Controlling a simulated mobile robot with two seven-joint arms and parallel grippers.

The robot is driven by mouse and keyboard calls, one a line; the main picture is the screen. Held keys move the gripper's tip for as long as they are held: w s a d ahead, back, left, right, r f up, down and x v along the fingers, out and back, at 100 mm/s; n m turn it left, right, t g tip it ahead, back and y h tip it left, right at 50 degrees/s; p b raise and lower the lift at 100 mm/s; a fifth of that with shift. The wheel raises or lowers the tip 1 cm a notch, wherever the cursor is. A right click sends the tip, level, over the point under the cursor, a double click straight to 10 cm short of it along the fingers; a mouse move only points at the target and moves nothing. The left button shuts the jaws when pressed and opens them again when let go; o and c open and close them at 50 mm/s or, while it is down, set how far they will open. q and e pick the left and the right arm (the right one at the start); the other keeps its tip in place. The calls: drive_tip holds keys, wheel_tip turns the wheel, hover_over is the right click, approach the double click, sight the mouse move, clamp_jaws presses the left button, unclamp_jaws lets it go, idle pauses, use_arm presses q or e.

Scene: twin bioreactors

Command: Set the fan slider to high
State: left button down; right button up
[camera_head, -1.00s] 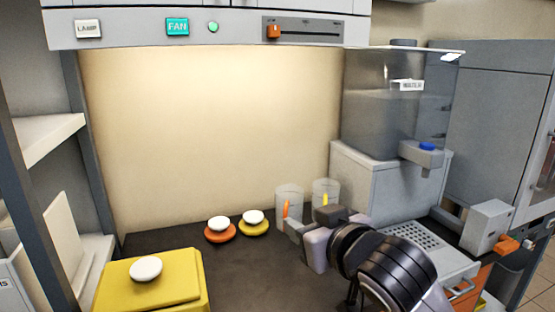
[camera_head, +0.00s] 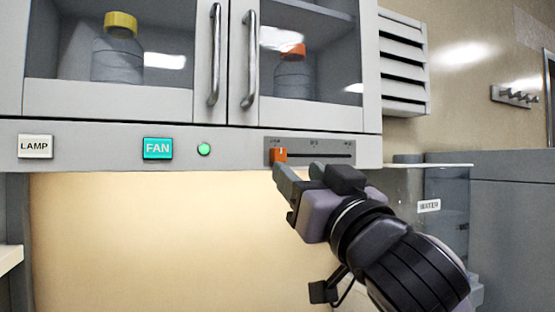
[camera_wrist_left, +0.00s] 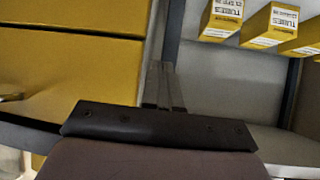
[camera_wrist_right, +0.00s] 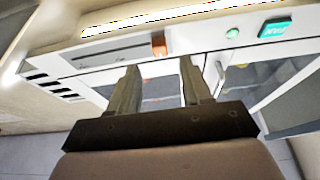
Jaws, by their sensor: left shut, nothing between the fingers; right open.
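The fan slider's orange knob (camera_head: 278,155) sits at the left end of its dark slot (camera_head: 320,155) on the grey panel under the cabinet. It also shows in the right wrist view (camera_wrist_right: 158,44), with the slot (camera_wrist_right: 110,54) running left from it. My right gripper (camera_head: 297,172) is open just below the knob in the head view. In the right wrist view its two fingers (camera_wrist_right: 160,75) are apart with nothing between them, and the knob lies beyond them. I cannot tell whether a finger touches it. My left gripper (camera_wrist_left: 163,75) is shut and empty in the left wrist view.
A green FAN button (camera_head: 157,148), a lit green lamp (camera_head: 204,149) and a LAMP button (camera_head: 35,147) share the panel. Glass cabinet doors with handles (camera_head: 249,60) are above. Yellow TUBES boxes (camera_wrist_left: 270,25) stand near my left gripper.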

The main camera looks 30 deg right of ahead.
sight(281, 155)
drive_tip(key=p+x, duration=0.1)
drive_tip(key=x, duration=0.3)
drive_tip(key=shift+w+r, duration=0.15)
drive_tip(key=shift+r, duration=0.15)
drive_tip(key=shift+p+x, duration=0.45)
drive_tip(key=shift+x, duration=0.35)
drive_tip(key=shift+f, duration=0.1)
clamp_jaws()
